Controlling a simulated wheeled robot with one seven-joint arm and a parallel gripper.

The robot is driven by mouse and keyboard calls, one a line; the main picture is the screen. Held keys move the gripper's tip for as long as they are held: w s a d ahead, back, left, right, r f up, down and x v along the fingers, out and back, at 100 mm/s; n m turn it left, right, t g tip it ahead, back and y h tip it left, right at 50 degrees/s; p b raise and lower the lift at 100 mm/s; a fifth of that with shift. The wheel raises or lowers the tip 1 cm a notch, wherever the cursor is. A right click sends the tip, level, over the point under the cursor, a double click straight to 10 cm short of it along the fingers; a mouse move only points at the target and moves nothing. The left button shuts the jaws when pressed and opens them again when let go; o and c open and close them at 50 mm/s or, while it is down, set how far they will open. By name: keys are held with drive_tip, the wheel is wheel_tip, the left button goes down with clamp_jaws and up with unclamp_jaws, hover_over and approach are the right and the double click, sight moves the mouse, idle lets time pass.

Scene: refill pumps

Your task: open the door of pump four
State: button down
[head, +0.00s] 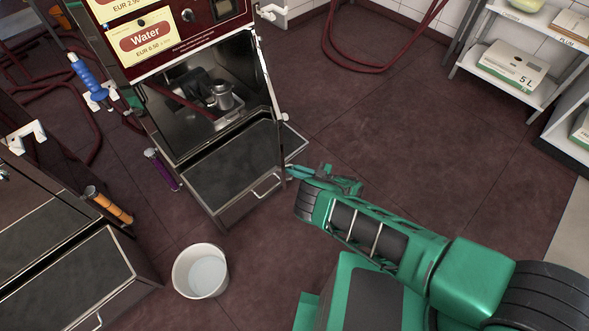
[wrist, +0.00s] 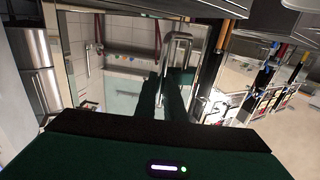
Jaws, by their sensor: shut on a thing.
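The pump with the Water label (head: 146,37) stands at upper left in the head view. It has a dark glazed front (head: 185,125), with a metal can (head: 221,96) showing inside. My gripper (head: 290,172) is low at the pump's right front edge. In the wrist view my gripper (wrist: 165,90) reaches a bright metal bar handle (wrist: 178,48) on a clear glass door panel (wrist: 115,75). It is shut on that handle. Fingers hide part of the bar. I cannot read a pump number or tell how far the door stands open.
A white bucket (head: 201,272) with pale liquid stands on the floor in front. Another pump cabinet (head: 70,275) is at left. A red hose (head: 335,62) lies behind the pump. A shelf (head: 505,85) with boxes is at upper right. The floor right of the pump is clear.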

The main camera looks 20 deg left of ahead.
drive_tip(key=shift+w+d+r, duration=0.15)
drive_tip(key=shift+w+r, duration=0.25)
drive_tip(key=shift+w, duration=0.3)
drive_tip(key=c, duration=1.9)
unclamp_jaws()
drive_tip(key=shift+f, duration=0.1)
drive_tip(key=shift+o, duration=0.2)
drive_tip(key=shift+s+n, duration=0.15)
drive_tip(key=shift+n, duration=0.15)
drive_tip(key=shift+d+f, duration=0.1)
drive_tip(key=shift+d, duration=0.05)
drive_tip(key=shift+s, duration=0.15)
